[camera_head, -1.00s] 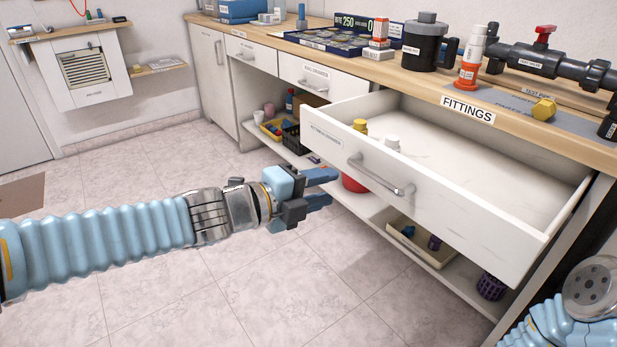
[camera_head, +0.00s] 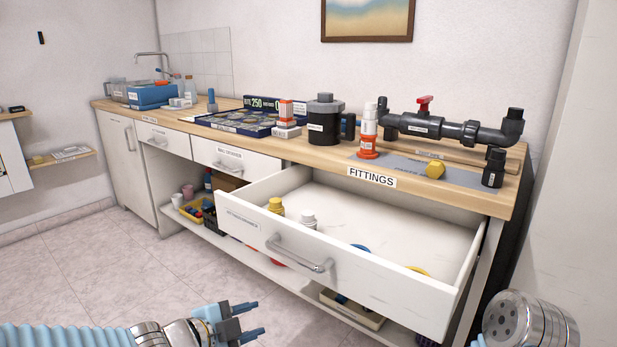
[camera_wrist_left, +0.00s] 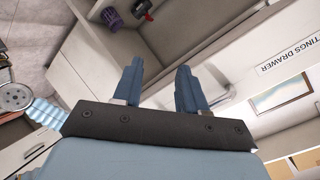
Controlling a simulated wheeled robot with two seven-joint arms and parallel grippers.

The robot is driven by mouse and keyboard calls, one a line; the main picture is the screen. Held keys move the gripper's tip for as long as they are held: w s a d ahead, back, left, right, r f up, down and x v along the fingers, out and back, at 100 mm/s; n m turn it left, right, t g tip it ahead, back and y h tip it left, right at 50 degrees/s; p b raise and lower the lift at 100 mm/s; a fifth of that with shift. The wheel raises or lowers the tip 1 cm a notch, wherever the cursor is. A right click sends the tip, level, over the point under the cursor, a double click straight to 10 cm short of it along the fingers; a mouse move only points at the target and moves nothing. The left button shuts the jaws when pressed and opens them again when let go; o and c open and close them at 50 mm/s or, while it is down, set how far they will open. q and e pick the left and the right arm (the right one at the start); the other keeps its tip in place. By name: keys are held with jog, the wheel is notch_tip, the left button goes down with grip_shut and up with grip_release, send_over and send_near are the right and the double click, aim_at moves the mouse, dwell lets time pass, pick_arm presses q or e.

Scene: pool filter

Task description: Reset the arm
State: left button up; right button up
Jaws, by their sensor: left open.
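My left arm comes in along the bottom left of the head view, and its gripper (camera_head: 246,322) is open and empty over the floor, in front of and apart from the open fittings drawer (camera_head: 352,292). In the left wrist view the two blue fingers (camera_wrist_left: 160,88) are spread with nothing between them, and the drawer's label (camera_wrist_left: 288,56) shows at the right. At the bottom right of the head view a silver rounded part of my right arm (camera_head: 530,325) shows; its gripper is out of view.
The drawer stands pulled out and holds a yellow fitting (camera_head: 275,206) and a white bottle (camera_head: 308,218). The worktop carries a black canister (camera_head: 325,120), an orange and white bottle (camera_head: 368,135) and black pipework with a red valve (camera_head: 424,103). The floor at the left (camera_head: 110,260) is clear.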

pick_arm(q)
notch_tip(320, 180, down, 16)
jog(key=s+n+g+y, duration=0.1)
jog(key=n+g+y, duration=0.15)
jog(key=n, duration=0.55)
jog(key=s+d+f+n+g, duration=0.1)
jog(key=s+f+n+g, duration=0.2)
jog(key=f, duration=0.7)
jog(key=s+d+f+n+g, duration=0.1)
jog(key=s+f+n+g, duration=0.3)
jog(key=s+f+n, duration=0.4)
jog(key=s+f+y, duration=0.1)
jog(key=s+f, duration=0.2)
jog(key=s, duration=0.1)
jog(key=shift+s+d, duration=0.2)
